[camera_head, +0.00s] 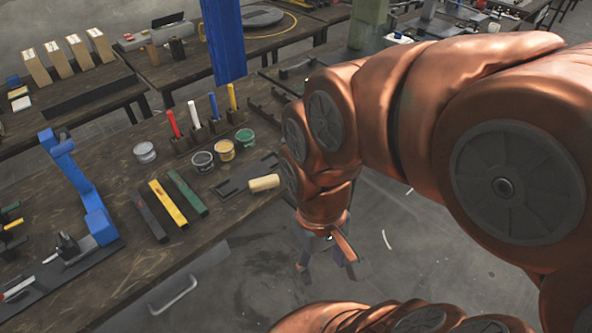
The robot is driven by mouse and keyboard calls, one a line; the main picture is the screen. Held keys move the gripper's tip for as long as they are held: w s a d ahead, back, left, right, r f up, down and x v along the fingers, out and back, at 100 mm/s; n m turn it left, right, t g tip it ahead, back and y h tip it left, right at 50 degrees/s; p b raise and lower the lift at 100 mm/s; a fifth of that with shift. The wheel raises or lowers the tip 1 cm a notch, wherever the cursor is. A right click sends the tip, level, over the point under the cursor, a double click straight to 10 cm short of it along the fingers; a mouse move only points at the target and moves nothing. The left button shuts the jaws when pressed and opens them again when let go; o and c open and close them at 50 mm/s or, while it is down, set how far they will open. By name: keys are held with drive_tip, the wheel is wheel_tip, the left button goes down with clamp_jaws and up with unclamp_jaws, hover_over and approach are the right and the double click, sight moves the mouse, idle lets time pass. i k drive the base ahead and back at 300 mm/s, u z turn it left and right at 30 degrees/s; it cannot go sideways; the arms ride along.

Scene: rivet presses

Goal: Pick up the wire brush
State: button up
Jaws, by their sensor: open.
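I cannot pick out the wire brush for certain in the head view. A short cream cylinder (264,183) lies by a dark bracket-like piece (232,188) near the right edge of the wooden workbench (130,268); its bristles, if any, do not show. My gripper (330,268) hangs open and empty, pointing down over the floor. It is off the bench's right edge, to the right of and below the cream cylinder in the picture, and touches nothing. My copper-coloured arm covers the right part of the view.
On the bench are a blue press (85,200), three coloured bars (168,203), several small tins (224,150) and red, white, blue and yellow upright rods (195,115). A blue post (223,45) rises behind. The floor (410,240) beside the bench is clear.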

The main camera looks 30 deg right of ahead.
sight(272, 181)
drive_tip(key=z, duration=0.2)
drive_tip(key=k, duration=0.95)
drive_tip(key=u, duration=0.95)
drive_tip(key=i, duration=1.15)
drive_tip(key=z, duration=0.25)
